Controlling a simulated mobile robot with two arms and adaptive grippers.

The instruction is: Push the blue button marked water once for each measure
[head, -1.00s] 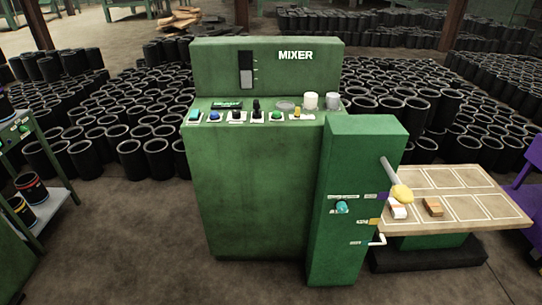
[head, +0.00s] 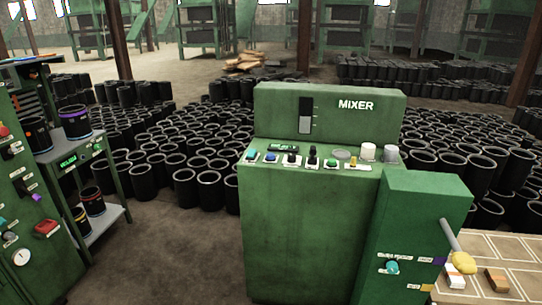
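The green mixer (head: 310,225) stands right of centre in the head view, with MIXER in white on its upright back panel. A row of controls runs along its sloping top. A blue button (head: 270,156) is second from the left, beside a teal button (head: 251,154). The small labels under them are too small to read. A dark display with green characters (head: 284,147) sits just behind the blue button. A level gauge (head: 305,116) is on the back panel. Neither of my grippers is in view, and nothing touches the controls.
A green cabinet (head: 425,230) with a lever adjoins the mixer's right front, beside a wooden table (head: 515,255). At left, a shelf (head: 110,222) holds dark sleeves, next to a green control panel. Black sleeves (head: 185,187) crowd the floor behind. Bare floor lies left of the mixer.

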